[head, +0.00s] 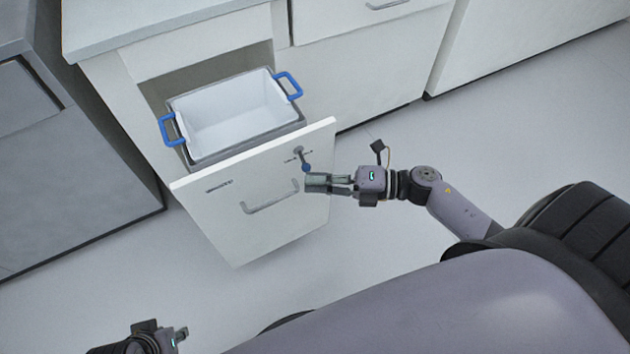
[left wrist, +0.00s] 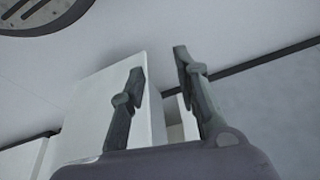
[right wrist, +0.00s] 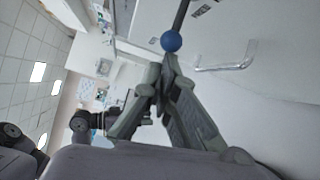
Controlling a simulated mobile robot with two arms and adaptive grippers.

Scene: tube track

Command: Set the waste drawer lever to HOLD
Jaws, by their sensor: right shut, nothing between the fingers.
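The waste drawer (head: 225,215) is pulled out, with a label and a bar handle (head: 271,198) on its front. A small lever with a blue ball knob (head: 306,167) sits near the front's upper right. In the head view the lever hangs down, tilted slightly right; its lettering is too small to read. My right gripper (head: 308,183) is shut and empty, its tips just below the knob. In the right wrist view the knob (right wrist: 171,41) is just beyond the fingertips (right wrist: 168,62); contact is unclear. My left gripper (left wrist: 158,72) is open and empty, away from the drawer.
A white bin (head: 235,118) with blue handles stands inside the open drawer. White cabinets (head: 365,60) stand behind it and a grey cabinet (head: 70,160) stands at left. The floor (head: 480,150) right of the drawer is clear.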

